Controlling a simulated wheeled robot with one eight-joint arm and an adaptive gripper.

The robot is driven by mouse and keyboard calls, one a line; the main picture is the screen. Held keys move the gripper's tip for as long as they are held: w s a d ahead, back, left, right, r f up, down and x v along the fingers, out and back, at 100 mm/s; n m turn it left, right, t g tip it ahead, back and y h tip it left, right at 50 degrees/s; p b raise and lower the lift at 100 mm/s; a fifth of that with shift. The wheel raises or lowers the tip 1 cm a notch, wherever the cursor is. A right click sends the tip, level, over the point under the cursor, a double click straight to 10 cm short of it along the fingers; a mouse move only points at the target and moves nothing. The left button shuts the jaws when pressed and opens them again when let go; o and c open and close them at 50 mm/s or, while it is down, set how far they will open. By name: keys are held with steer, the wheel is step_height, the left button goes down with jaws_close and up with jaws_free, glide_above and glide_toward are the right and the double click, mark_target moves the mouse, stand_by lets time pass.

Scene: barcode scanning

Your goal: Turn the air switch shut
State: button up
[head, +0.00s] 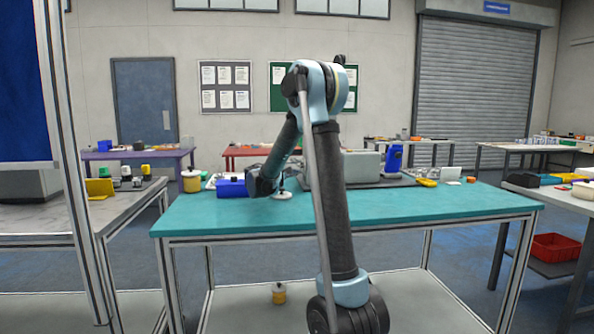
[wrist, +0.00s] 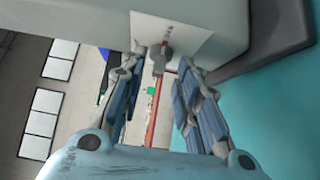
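The air switch (wrist: 159,57) shows in the wrist view as a small dark grey handle on a white plate (wrist: 186,32), fixed to a light grey housing. My gripper (wrist: 161,66) is open, with one finger on each side of the handle. The fingertips are near it; I cannot tell whether either touches it. In the head view the switch and my fingers cannot be made out, as my arm stands in front.
A teal table (head: 430,200) carries a grey machine (head: 362,167), a blue device (head: 393,158), a blue box (head: 231,188) and a yellow-topped container (head: 191,181). A yellow item (head: 427,183) lies at right. The table's front strip is clear.

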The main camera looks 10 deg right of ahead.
steer(key=shift+w+d, duration=0.35)
steer(key=shift+d, duration=0.05)
jaws_close()
steer(key=shift+d+r, duration=0.1)
steer(key=shift+d, duration=0.3)
steer(key=shift+a, duration=0.25)
steer(key=n+g+y, duration=0.1)
steer(key=n+g, duration=0.2)
steer(key=g, duration=0.1)
steer(key=w+r+n+g+y, duration=0.1)
steer(key=n+g, duration=0.2)
steer(key=g, duration=0.1)
steer(key=n+g+y, duration=0.1)
steer(key=n+g, duration=0.2)
steer(key=g, duration=0.1)
steer(key=shift+w+a+r+g+y, duration=0.2)
steer(key=shift+w+r+g+y, duration=0.1)
steer(key=shift+w+y, duration=0.1)
stand_by(0.4)
